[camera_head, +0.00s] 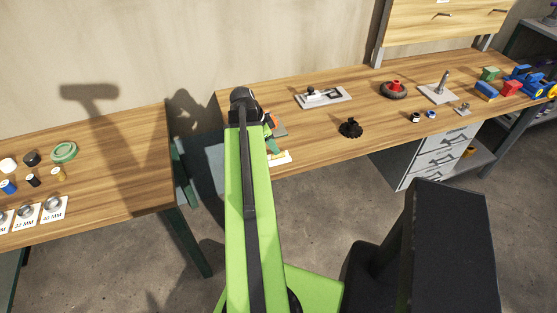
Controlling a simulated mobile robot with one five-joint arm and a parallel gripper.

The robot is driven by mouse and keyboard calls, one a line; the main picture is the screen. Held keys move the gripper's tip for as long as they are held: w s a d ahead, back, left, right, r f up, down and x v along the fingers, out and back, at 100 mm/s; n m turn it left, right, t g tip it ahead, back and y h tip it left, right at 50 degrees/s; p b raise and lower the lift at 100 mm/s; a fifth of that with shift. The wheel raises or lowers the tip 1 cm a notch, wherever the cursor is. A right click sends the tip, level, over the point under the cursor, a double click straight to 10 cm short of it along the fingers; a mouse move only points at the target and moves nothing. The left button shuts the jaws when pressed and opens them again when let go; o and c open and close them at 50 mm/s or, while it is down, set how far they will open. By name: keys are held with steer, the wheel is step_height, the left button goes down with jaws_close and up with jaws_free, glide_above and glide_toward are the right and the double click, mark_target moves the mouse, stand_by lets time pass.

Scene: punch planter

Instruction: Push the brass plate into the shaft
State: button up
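My green arm reaches up the middle of the head view to the left end of the long wooden bench. My gripper (271,142) is low over the bench there, mostly hidden behind the arm, so its fingers cannot be made out. Beside it lie a grey and orange piece (280,126) and a white card (279,158) with a small yellowish part on it. I cannot tell whether either includes the brass plate or shaft. A grey plate with an upright post (442,83) stands farther right. A small tan piece (463,109) lies in front of it.
The long bench (330,137) also holds a flat tool on a board (323,97), a black gear (350,128), a red-hubbed wheel (394,89) and coloured blocks (487,90). A second table (120,170) stands left across a gap. A drawer unit (437,158) is below.

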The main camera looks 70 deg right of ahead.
mark_target(278, 156)
steer(key=b+x, duration=0.3)
steer(key=x, duration=0.1)
steer(key=shift+f, duration=0.3)
steer(key=shift+r, duration=0.2)
jaws_close()
stand_by(0.8)
